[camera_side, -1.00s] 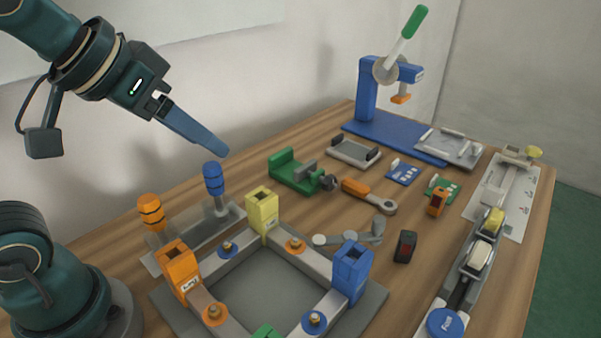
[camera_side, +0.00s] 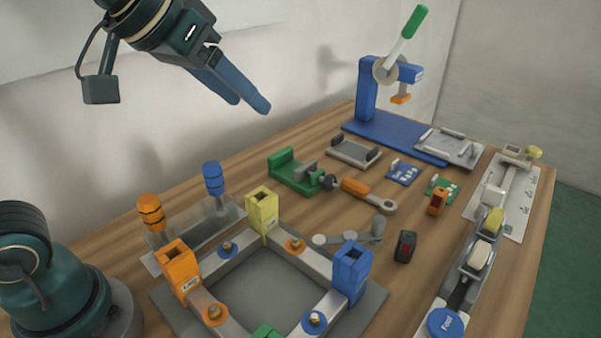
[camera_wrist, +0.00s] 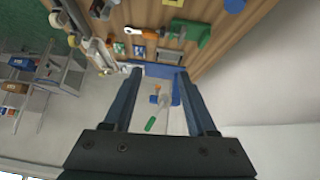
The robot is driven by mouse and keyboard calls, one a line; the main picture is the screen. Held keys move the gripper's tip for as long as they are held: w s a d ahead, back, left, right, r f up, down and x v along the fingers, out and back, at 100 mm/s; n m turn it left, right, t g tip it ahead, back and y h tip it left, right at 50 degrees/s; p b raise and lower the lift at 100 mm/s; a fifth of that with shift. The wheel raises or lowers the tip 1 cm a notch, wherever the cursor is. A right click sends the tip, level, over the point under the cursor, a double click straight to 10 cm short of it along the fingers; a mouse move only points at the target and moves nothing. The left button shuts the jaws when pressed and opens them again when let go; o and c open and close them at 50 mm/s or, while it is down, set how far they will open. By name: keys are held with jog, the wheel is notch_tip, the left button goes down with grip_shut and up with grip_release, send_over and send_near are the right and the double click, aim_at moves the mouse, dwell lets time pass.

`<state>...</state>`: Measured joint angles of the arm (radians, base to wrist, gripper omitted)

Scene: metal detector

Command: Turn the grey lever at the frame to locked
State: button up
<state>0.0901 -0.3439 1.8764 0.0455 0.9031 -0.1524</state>
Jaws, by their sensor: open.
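The grey lever (camera_side: 350,236) lies low beside the right rear of a square frame (camera_side: 268,282), which has yellow, orange, blue and green corner parts. A round pale end is at its left and an upright grey knob at its right. My gripper (camera_side: 252,104) is open and empty, high above the table behind the frame, well apart from the lever. Its two fingers also show in the wrist view (camera_wrist: 159,73). No locked marking is readable.
Around the lever are an orange-handled wrench (camera_side: 369,195), a black block (camera_side: 405,246) and a green vise (camera_side: 293,171). A blue press (camera_side: 368,90) with a green-tipped handle stands at the back. Orange and blue handles (camera_side: 213,180) stand upright left of the frame. A track (camera_side: 462,285) runs along the right.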

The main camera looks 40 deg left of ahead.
jog(key=w+d+f+m+g, duration=0.1)
jog(key=w+d+f, duration=0.1)
jog(key=w+d, duration=0.4)
jog(key=m+g+h, duration=0.1)
jog(key=m+g, duration=0.1)
send_over(379, 219)
jog(key=a, duration=0.3)
notch_tip(379, 219, down, 8)
jog(key=f, duration=0.1)
jog(key=shift+m+g, duration=0.3)
jog(key=shift+g, duration=0.2)
jog(key=d+f, duration=0.1)
jog(key=s+f, duration=0.1)
jog(key=f, duration=0.1)
jog(key=d+f, duration=0.1)
jog(key=f, duration=0.1)
jog(key=shift+s+d+f, duration=0.25)
jog(key=shift+s+d, duration=0.05)
jog(key=shift+s, duration=0.05)
jog(key=shift+x, duration=2.3)
jog(key=shift+r, duration=0.1)
grip_shut()
